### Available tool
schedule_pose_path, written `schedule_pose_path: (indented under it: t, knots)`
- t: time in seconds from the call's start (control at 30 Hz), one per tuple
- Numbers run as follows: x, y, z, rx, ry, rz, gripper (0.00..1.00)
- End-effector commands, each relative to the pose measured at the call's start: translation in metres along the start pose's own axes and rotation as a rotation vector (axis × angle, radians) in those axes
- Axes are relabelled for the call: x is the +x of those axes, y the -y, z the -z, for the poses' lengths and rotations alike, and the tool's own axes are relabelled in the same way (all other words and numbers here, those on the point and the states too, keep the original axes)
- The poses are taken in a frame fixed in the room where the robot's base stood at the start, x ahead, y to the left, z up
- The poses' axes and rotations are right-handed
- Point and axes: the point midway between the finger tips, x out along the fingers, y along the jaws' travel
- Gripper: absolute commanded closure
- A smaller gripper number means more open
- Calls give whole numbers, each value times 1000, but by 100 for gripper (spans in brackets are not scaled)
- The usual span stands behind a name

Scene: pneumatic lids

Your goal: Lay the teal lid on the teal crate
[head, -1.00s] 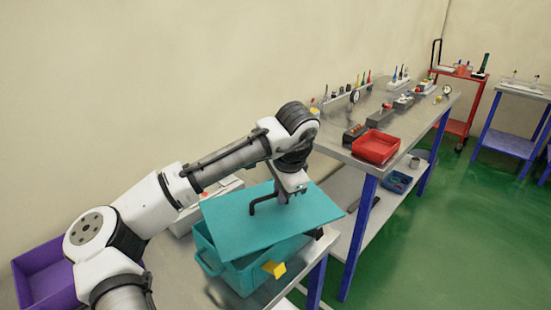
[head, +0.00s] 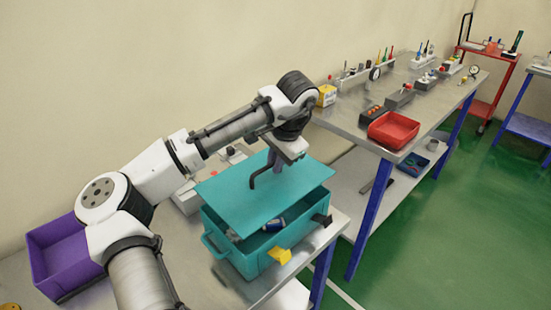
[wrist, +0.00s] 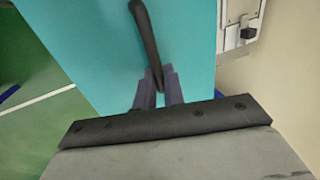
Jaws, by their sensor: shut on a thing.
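The teal lid (head: 243,196) is a flat panel with a dark bent handle (head: 262,172) on top. My gripper (head: 277,166) is shut on the handle and holds the lid above the teal crate (head: 258,255). In the wrist view, the fingers (wrist: 158,86) close on the handle over the teal lid (wrist: 92,40). The lid is tilted and turned relative to the crate. The lid hides most of the interior.
A yellow tab (head: 279,256) and a black part (head: 321,219) are on the crate's front side. A purple bin (head: 62,262) stands to the left. A white device (head: 188,200) is behind the crate. A red tray (head: 393,131) sits on the farther bench.

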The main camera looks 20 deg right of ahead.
Motion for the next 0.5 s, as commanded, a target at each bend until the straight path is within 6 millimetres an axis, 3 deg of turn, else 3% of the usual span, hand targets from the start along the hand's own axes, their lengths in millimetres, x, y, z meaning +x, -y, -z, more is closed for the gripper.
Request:
schedule_pose_path:
  t: [0.5]
  knots:
    - [50,-15,0,1,0,0,100]
